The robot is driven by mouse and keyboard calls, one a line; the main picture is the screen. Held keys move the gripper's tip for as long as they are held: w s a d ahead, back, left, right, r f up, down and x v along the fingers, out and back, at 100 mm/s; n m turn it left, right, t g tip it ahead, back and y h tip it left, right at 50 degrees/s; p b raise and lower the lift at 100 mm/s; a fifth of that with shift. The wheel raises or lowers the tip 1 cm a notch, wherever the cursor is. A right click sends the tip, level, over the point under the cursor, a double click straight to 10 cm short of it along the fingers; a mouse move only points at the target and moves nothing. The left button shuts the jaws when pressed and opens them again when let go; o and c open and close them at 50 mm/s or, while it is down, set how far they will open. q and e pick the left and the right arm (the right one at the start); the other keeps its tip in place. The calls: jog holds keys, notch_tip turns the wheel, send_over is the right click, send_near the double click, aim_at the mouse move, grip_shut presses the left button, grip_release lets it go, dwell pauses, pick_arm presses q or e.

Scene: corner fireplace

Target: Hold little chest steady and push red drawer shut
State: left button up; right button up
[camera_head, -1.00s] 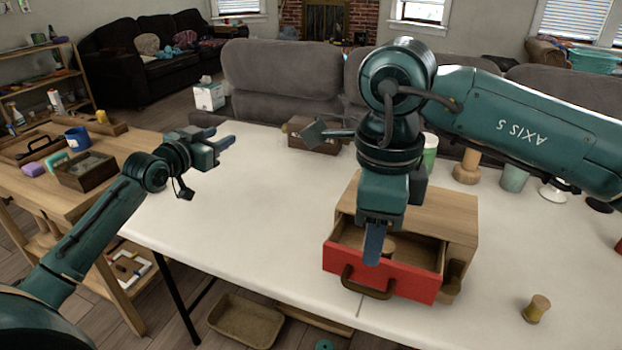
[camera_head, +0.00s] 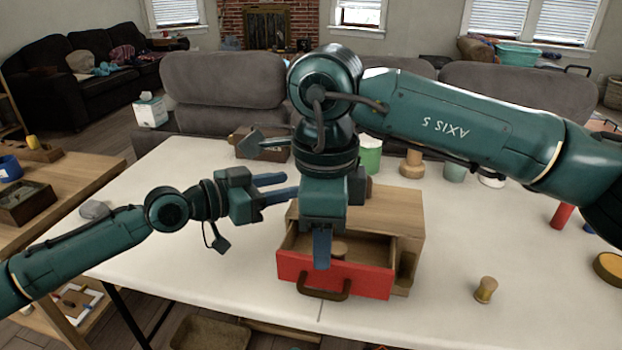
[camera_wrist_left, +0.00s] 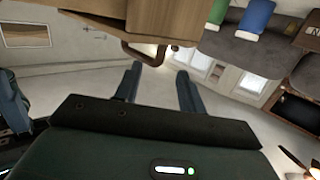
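The little chest (camera_head: 385,217) is a light wooden box on the white table. Its red drawer (camera_head: 362,280) is pulled partly out, with a brown handle (camera_head: 323,292) on its front; a small wooden piece (camera_head: 340,247) shows inside. My left gripper (camera_head: 287,186) is open and empty, left of the chest's back part and pointing toward it. The left wrist view shows its spread fingers (camera_wrist_left: 158,86) below the chest's wood (camera_wrist_left: 165,18) and a brown handle (camera_wrist_left: 146,54). My right gripper (camera_head: 322,262) points down at the drawer front; only one finger shows, and contact is unclear.
A wooden spool (camera_head: 485,290) stands right of the chest. A dark wooden box (camera_head: 265,146), a green-and-white cup (camera_head: 369,156) and a wooden peg (camera_head: 412,164) stand behind. A red cylinder (camera_head: 561,214) is at the right.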

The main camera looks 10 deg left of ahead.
pick_arm(q)
jog(key=x, duration=0.9)
jog(key=shift+w+d, duration=0.25)
jog(key=shift+w, duration=0.05)
jog(key=shift+c, duration=0.6)
grip_shut()
